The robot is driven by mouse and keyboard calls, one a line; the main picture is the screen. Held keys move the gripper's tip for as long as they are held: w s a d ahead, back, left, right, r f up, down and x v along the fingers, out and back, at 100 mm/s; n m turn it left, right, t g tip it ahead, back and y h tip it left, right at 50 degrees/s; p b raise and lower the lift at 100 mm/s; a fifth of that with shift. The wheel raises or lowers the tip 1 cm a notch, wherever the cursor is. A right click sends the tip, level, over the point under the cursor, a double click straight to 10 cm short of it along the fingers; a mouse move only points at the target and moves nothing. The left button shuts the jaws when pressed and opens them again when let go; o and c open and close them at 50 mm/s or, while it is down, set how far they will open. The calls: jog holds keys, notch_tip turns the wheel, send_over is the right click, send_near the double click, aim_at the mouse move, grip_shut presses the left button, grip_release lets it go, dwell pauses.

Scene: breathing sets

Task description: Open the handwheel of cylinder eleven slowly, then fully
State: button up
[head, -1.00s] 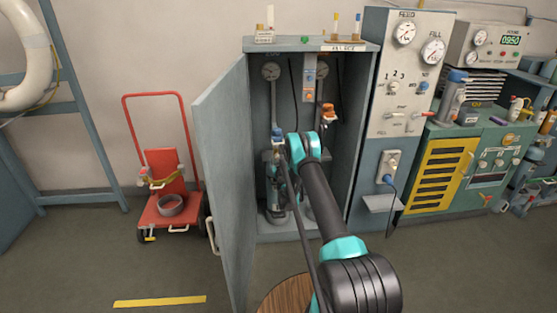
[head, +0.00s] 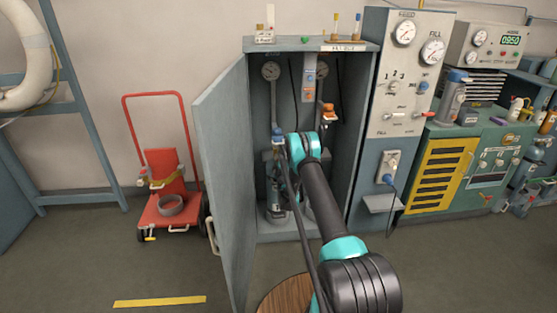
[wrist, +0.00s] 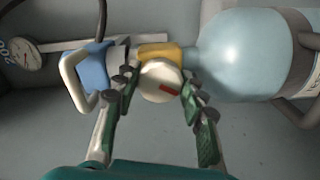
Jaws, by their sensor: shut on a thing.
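In the wrist view a cream round handwheel (wrist: 159,80) with a red mark sits on a yellow valve body (wrist: 163,52). The valve is at the neck of a pale blue cylinder (wrist: 243,55), whose number I cannot read. A blue fitting (wrist: 90,73) with a pale looped handle is on the valve's other side. My gripper (wrist: 156,88) is shut on the handwheel, one finger on each side of it. In the head view the cylinder stands inside the open grey cabinet (head: 320,45). My own arm hides most of the grip there.
A round gauge (wrist: 22,55) is at the upper left in the wrist view. The open cabinet door (head: 222,185) stands left of my arm. An orange-topped valve (head: 328,112) is inside, to the right. A control panel (head: 400,110) stands right of the cabinet, a red trolley (head: 170,205) to its left.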

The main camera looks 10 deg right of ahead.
jog(key=n, duration=0.4)
jog(key=shift+n, duration=0.3)
jog(key=n, duration=0.5)
jog(key=shift+n, duration=0.3)
jog(key=n, duration=0.5)
jog(key=shift+s, duration=0.1)
jog(key=n, duration=1.9)
jog(key=shift+n, duration=2.4)
